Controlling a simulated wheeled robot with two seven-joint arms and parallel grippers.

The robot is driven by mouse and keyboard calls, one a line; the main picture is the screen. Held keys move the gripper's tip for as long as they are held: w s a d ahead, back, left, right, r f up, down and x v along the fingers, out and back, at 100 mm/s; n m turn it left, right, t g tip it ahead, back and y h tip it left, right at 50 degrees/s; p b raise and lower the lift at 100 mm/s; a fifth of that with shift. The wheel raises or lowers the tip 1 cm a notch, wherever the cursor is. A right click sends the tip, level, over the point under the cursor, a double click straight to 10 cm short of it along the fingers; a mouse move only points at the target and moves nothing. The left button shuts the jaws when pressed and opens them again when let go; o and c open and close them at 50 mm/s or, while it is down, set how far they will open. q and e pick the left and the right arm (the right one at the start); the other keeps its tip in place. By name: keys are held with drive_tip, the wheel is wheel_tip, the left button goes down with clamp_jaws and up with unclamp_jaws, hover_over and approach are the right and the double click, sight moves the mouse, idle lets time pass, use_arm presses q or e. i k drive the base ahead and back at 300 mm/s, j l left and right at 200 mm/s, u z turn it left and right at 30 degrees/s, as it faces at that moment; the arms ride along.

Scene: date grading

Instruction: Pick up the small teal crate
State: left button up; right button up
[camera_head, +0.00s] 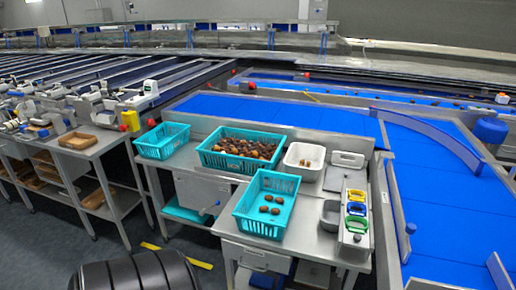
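A small teal crate (145,150) with slotted sides stands at the left end of the steel bench and looks empty. A larger teal crate (211,158), full of brown dates, stands to its right. Another teal crate (242,228) stands nearer the front of the bench and holds several dates on its floor. I cannot tell from the task words alone which crate is meant; the left one looks smallest. Neither of my grippers is in view.
A rack with green, yellow and blue pieces (356,209) stands at the bench's right end. Blue conveyor belts (440,200) run behind and right. Another steel table (95,146) stands left, across a gap.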

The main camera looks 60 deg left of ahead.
sight(254, 221)
drive_tip(key=u, duration=1.6)
drive_tip(key=i, duration=0.1)
